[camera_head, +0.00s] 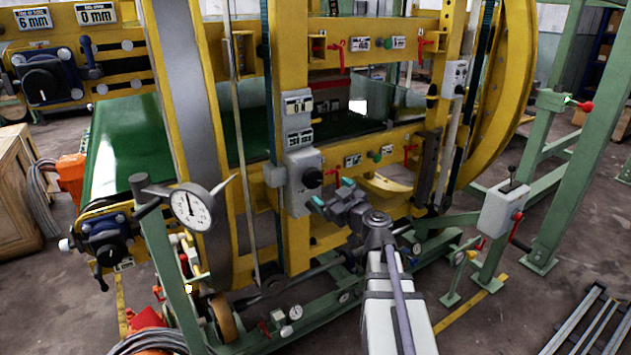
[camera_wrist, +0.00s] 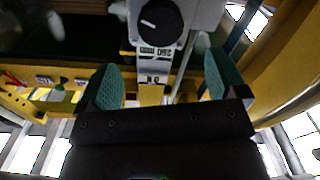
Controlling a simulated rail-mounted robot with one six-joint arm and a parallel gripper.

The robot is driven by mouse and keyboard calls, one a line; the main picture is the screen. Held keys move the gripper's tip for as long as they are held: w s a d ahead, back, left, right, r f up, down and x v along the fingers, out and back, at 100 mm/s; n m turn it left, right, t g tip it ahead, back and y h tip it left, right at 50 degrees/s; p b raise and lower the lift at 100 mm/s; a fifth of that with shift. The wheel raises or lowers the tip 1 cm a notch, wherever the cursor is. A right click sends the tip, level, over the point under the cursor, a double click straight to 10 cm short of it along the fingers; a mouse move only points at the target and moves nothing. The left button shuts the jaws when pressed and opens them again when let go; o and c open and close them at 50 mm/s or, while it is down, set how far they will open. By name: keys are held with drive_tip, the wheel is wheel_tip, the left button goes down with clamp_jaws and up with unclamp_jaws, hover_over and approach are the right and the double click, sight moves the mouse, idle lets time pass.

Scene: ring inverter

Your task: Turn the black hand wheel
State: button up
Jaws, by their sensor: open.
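A round black knob-like wheel (camera_head: 313,178) sits on a grey control box (camera_head: 298,196) on the yellow frame. In the wrist view the black wheel (camera_wrist: 160,20), with a white pointer line, shows at the top, beyond the fingertips. My gripper (camera_head: 332,192) is just right of and slightly below the wheel in the head view. It also shows in the wrist view (camera_wrist: 163,80), its two teal-padded fingers apart with nothing between them. The fingers look clear of the wheel; the exact gap is hard to tell.
Other black knobs sit at the upper left (camera_head: 42,84) and lower left (camera_head: 107,253). A dial gauge (camera_head: 191,208) stands on a green post. A yellow ring (camera_head: 510,100) and a grey lever box (camera_head: 503,208) are at the right. Red levers (camera_head: 409,152) line the yellow beam.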

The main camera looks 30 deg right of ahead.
sight(315, 180)
drive_tip(key=w, duration=0.6)
drive_tip(key=w+a, duration=0.1)
drive_tip(key=w, duration=0.1)
drive_tip(key=shift+w, duration=0.4)
drive_tip(key=c, duration=0.9)
drive_tip(key=shift+c, duration=0.2)
drive_tip(key=shift+m, duration=0.3)
